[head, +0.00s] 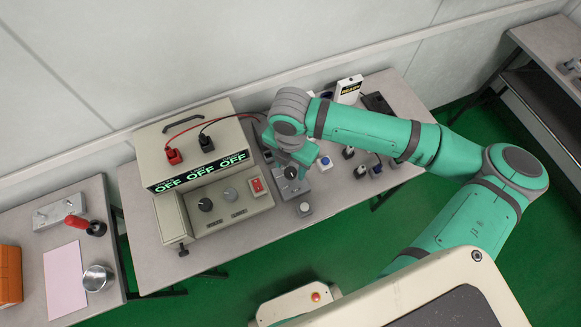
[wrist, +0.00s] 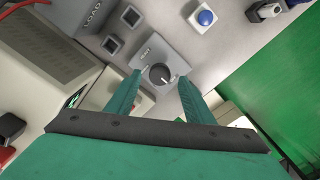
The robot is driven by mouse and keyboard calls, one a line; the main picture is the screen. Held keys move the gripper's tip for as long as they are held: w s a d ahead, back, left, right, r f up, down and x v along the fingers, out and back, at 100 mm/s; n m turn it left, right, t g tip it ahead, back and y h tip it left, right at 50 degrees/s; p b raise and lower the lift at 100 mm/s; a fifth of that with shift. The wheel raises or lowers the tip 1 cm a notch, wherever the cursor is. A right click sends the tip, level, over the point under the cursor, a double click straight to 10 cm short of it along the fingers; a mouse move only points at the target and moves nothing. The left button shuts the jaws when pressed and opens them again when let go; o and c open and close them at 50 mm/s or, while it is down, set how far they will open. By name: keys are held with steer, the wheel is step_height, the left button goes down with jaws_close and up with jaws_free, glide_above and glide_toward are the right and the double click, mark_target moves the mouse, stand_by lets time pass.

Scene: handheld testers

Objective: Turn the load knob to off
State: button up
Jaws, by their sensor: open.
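In the head view this knob (head: 291,173) sits on the grey box right of the beige tester. My gripper (wrist: 160,80) is open, its two green fingers apart on either side of the knob; I cannot tell whether they touch it. A LOAD label (wrist: 93,15) shows on a grey surface at the wrist view's upper left. In the head view my gripper (head: 290,158) hangs over the box, partly hiding it.
The beige tester (head: 205,170) shows OFF on its displays and has two knobs and a red switch (head: 257,185). A blue button (wrist: 205,18) stands right of the knob box. Several small devices crowd the bench; its front strip (head: 250,238) is clear.

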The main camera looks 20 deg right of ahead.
mark_target(291, 172)
step_height(291, 172, up, 9)
steer(key=shift+f, duration=0.2)
stand_by(0.6)
